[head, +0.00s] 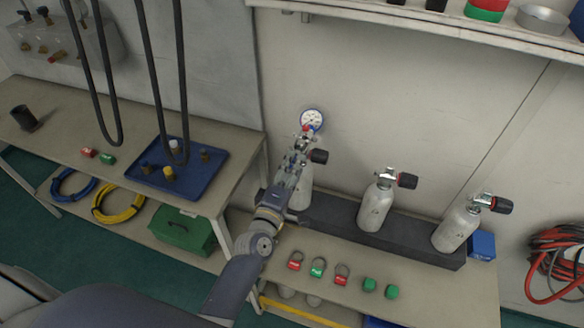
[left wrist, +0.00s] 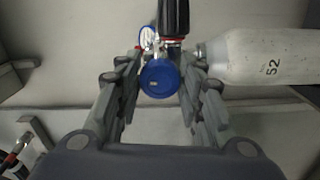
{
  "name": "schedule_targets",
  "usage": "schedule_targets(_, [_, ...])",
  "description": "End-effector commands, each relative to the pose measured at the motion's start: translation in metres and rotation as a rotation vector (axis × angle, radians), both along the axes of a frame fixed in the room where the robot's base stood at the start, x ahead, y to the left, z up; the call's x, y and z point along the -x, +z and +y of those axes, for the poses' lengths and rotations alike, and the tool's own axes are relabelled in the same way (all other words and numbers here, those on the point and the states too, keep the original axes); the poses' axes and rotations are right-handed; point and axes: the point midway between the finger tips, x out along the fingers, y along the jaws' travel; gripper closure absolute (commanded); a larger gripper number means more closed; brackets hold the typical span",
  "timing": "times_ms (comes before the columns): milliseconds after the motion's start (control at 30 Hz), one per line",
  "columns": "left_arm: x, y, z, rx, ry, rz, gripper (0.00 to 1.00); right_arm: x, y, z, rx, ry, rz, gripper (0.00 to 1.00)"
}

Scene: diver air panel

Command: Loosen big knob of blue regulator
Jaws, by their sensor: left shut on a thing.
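The blue regulator sits on the valve of the leftmost grey cylinder (head: 303,190); its blue-rimmed gauge (head: 312,119) faces out above the valve. In the left wrist view the big round blue knob (left wrist: 159,78) lies between the fingers, with the gauge's blue rim (left wrist: 148,36) behind it. My left gripper (head: 298,155) reaches up to the regulator and is shut on the big knob. The gripper hides most of the regulator in the head view. The cylinder, marked 52, shows at right in the left wrist view (left wrist: 260,57). My right gripper is not in view.
Two more cylinders (head: 375,205) (head: 457,230) stand to the right in a dark rack (head: 400,233). Red and green tags and caps (head: 341,274) lie on the bench in front. Dark hoses (head: 160,75) hang at left above a blue tray (head: 215,165).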

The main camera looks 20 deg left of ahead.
Motion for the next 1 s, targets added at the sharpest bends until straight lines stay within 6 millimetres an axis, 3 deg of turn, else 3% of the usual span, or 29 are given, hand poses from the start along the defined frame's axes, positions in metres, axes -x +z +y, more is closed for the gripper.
schedule_targets(400, [0.001,-0.002,0.000,0.005,-0.002,0.004,0.88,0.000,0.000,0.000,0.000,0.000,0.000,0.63])
schedule_targets(433, [0.001,-0.002,0.000,0.005,-0.002,0.004,0.58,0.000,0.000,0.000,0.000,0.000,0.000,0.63])
schedule_targets(500, [0.000,-0.002,0.000,0.005,-0.002,0.004,0.45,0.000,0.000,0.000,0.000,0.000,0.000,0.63])
schedule_targets(833, [0.001,-0.001,0.000,0.005,-0.001,0.001,0.45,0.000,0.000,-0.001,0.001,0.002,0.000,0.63])
schedule_targets(1000, [0.013,-0.002,0.001,0.004,-0.001,0.003,0.45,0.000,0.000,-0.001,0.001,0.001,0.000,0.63])
